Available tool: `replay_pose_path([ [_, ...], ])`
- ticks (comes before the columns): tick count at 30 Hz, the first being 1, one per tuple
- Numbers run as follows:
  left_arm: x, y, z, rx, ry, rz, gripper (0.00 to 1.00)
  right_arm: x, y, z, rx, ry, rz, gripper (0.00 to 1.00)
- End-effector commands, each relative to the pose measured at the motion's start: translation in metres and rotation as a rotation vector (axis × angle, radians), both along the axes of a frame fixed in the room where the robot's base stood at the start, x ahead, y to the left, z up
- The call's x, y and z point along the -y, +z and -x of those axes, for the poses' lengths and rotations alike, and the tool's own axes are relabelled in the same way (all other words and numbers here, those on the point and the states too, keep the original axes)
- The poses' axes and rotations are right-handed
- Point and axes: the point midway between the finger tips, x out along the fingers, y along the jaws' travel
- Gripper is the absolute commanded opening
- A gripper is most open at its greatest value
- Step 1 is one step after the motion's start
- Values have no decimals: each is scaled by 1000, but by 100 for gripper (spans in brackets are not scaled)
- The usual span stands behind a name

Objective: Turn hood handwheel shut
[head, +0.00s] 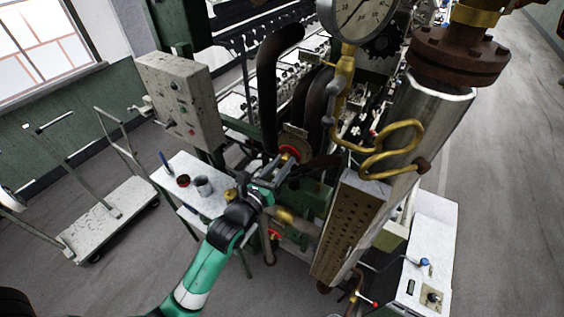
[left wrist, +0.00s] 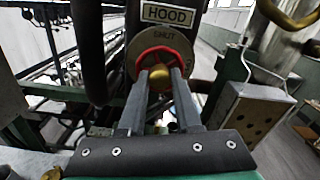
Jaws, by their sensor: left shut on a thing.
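The hood handwheel is a red ring (left wrist: 184,58) in the left wrist view, with a brass knob (left wrist: 160,76) at its centre. A round plate (left wrist: 148,38) marked SHUT lies behind it, below a HOOD sign (left wrist: 168,15). In the head view the handwheel (head: 290,151) shows as a small red ring on the machine. My left gripper (head: 279,166) reaches it from the front. In the left wrist view its two fingers (left wrist: 158,80) close on the handwheel around the knob and hide its lower part. My right gripper is not in view.
Dark curved pipes (head: 268,90) rise behind the handwheel. A perforated box (head: 345,228) and a metal cylinder (head: 432,110) stand to the right. A small white table (head: 200,170) with cups is at the left, below a grey control box (head: 180,95). A trolley (head: 112,215) stands farther left.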

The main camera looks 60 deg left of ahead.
Motion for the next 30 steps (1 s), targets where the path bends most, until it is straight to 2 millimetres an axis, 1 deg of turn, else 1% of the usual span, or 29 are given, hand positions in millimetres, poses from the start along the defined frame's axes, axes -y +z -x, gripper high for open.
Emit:
replay_pose_path([
  [3,0,0,0,1,0,2,0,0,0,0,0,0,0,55],
  [4,0,0,0,1,0,2,38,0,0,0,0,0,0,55],
  [6,0,0,0,1,0,3,50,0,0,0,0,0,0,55],
  [7,0,0,0,1,0,3,55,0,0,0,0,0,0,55],
  [15,0,0,1,2,0,4,55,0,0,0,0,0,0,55],
  [17,2,0,5,2,0,4,55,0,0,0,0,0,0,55],
  [22,11,0,24,2,0,4,55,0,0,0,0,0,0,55],
  [26,13,0,28,2,0,5,55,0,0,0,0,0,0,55],
  [29,13,0,27,23,0,50,55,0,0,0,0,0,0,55],
  [30,13,0,27,46,0,101,55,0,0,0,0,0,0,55],
])
